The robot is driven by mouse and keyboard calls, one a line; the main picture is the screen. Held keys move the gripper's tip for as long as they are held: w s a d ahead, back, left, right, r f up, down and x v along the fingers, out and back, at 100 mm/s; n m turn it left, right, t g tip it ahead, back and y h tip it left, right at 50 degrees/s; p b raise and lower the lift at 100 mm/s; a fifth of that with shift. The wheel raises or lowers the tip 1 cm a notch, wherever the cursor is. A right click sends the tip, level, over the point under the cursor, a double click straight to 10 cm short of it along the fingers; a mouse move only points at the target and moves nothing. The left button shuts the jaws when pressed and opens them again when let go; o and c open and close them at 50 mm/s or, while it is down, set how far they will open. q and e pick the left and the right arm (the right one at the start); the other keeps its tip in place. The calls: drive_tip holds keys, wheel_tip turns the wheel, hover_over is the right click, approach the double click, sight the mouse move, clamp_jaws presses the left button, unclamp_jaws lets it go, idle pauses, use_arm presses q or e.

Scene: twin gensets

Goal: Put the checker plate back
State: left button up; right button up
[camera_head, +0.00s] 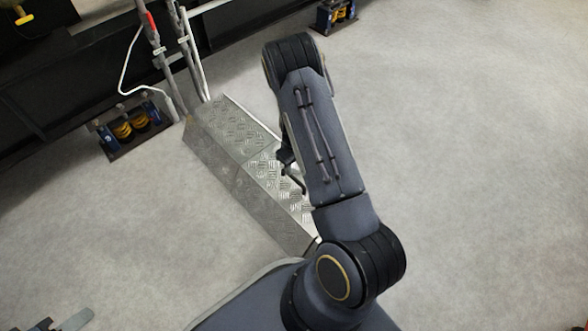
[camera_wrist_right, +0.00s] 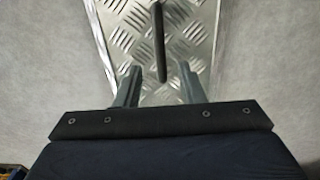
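A raised metal channel (camera_head: 232,178) with diamond-patterned checker plate on top (camera_head: 228,122) runs from the pipes towards my base. A seam crosses its top, and the nearer plate section (camera_head: 262,170) is partly behind my right arm. In the right wrist view, the checker plate (camera_wrist_right: 120,42) lies under a dark upright bar (camera_wrist_right: 160,40), perhaps a handle. My right gripper (camera_wrist_right: 159,86) is open, its fingers apart on either side of the bar's lower end; contact cannot be told. In the head view the right gripper (camera_head: 291,172) is mostly hidden. Grey pieces at bottom left may be my left gripper (camera_head: 62,321).
Pipes and a white cable (camera_head: 184,60) rise at the channel's far end, beside a black frame (camera_head: 60,95). Blue mounts with yellow springs (camera_head: 130,128) stand left of the channel, and another (camera_head: 336,14) is at the top. The grey floor (camera_head: 470,150) at right is clear.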

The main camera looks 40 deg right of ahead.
drive_tip(key=s+a+r+m+t+y, duration=0.1)
drive_tip(key=s+a+r, duration=0.15)
drive_tip(key=r, duration=0.65)
drive_tip(key=s+a+r+m+t+y, duration=0.1)
drive_tip(key=a+r, duration=0.3)
drive_tip(key=r, duration=0.5)
drive_tip(key=s+a+r+m+t+y, duration=0.1)
drive_tip(key=a+r, duration=0.2)
drive_tip(key=r, duration=0.7)
drive_tip(key=s+a+r+t, duration=0.1)
drive_tip(key=s+a+r, duration=0.3)
drive_tip(key=s, duration=0.4)
drive_tip(key=s+a+r+t, duration=0.1)
drive_tip(key=s+a+r, duration=0.3)
drive_tip(key=s, duration=0.5)
drive_tip(key=shift+s+r+t+y+p, duration=0.2)
drive_tip(key=shift+t+y+p, duration=0.1)
drive_tip(key=shift+y+p, duration=0.1)
wheel_tip(320, 180, up, 38)
drive_tip(key=p, duration=3.7)
drive_tip(key=shift+f+p, duration=0.2)
drive_tip(key=shift+p, duration=0.1)
